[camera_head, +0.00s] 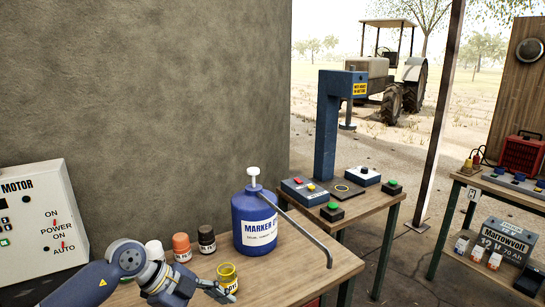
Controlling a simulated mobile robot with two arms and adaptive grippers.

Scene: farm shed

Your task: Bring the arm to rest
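My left arm comes in at the bottom left, over the wooden bench (322,271). My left gripper (222,291) is low at the bench's front, right by a small yellow jar (228,272). Its dark finger is close to the jar's near side. I cannot tell whether it touches or grips the jar, as the other finger is not clearly visible. My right gripper is not in view.
A big blue marker dye jug (256,218) with a pump and long spout stands behind the yellow jar. White, orange and dark small jars (207,239) stand left of it. A motor control box (38,228) is at left. A blue press (328,130) stands on another table.

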